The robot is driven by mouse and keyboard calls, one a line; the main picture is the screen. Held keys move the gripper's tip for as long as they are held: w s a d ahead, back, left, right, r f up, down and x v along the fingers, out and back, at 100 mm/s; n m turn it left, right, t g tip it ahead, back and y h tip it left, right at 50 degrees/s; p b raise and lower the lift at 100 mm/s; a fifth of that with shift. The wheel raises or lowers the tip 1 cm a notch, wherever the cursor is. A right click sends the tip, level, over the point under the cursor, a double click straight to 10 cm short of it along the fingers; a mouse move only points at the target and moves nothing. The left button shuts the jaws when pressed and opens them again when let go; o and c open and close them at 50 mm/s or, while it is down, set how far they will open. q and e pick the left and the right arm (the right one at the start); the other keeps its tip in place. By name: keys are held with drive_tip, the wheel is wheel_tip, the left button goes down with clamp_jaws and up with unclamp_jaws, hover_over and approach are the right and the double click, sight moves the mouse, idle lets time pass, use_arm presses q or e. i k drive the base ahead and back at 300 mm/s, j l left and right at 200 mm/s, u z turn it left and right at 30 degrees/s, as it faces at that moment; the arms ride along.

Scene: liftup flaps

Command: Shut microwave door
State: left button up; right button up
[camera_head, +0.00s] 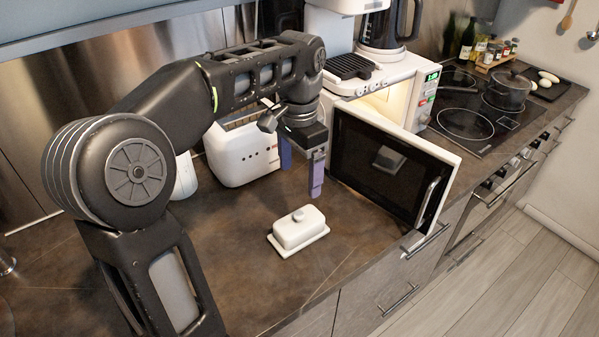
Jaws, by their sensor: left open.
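The microwave (400,95) stands on the counter at the back, white, with a lit interior and a green display. Its door (385,168) is open and swung out toward the front, with a dark window and a silver handle (428,202) at its right end. My left gripper (301,178) is open, with its fingers pointing down. In the picture it is just left of the door's hinge side and above the counter. I cannot tell whether it touches the door. My right gripper is not in view.
A white butter dish (299,231) sits on the counter (250,285) below my left gripper. A white toaster (240,155) stands behind the arm. A coffee maker (380,45) is on top of the microwave. A pot (508,90) sits on the hob at the right.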

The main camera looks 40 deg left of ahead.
sight(409, 177)
drive_tip(key=k+l, duration=0.75)
drive_tip(key=l, duration=0.2)
